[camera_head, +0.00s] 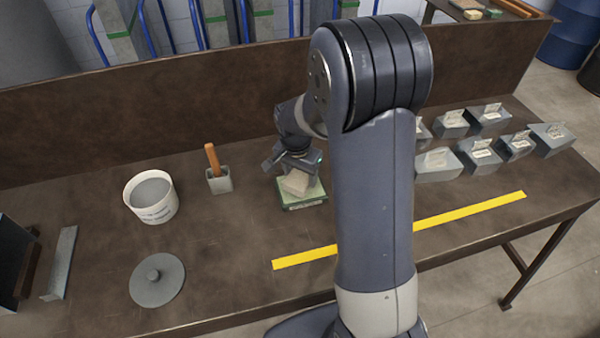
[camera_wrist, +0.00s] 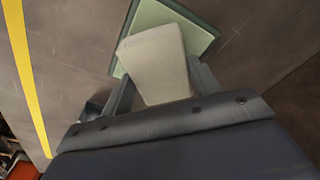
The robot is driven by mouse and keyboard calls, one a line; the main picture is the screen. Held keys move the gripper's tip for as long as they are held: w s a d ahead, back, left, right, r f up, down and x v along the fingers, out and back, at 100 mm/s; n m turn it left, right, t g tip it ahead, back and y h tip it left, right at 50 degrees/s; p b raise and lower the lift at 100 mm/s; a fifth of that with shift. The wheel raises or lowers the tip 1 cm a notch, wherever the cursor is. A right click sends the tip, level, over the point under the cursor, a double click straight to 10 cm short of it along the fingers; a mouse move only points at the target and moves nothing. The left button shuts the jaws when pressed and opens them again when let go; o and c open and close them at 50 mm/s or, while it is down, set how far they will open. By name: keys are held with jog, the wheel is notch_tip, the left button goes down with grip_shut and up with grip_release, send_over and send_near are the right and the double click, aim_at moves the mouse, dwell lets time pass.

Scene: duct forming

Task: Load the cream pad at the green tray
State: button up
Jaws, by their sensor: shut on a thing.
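The cream pad (camera_head: 296,183) is between the fingers of my gripper (camera_head: 290,169), which is shut on it. In the wrist view the pad (camera_wrist: 156,62) is a pale block held between the two fingers (camera_wrist: 158,88). The green tray (camera_head: 303,200) lies on the bench right by the pad, and in the wrist view the tray (camera_wrist: 203,38) shows behind the pad. The pad overlaps the tray in both views. I cannot tell whether the pad touches the tray or hangs just above it.
A small grey holder with an orange handle (camera_head: 213,160), a white bucket (camera_head: 152,197) and a round grey lid (camera_head: 157,280) stand to the left. Several grey boxes (camera_head: 480,157) sit on the right. A yellow strip (camera_head: 470,211) crosses the bench front. A raised back panel (camera_head: 180,100) borders the bench.

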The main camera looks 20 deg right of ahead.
aim_at(300, 176)
jog(key=shift+f+b, duration=0.45)
jog(key=shift+f, duration=0.05)
dwell(1.3)
jog(key=shift+r+p, duration=2.5)
jog(key=shift+r, duration=1.1)
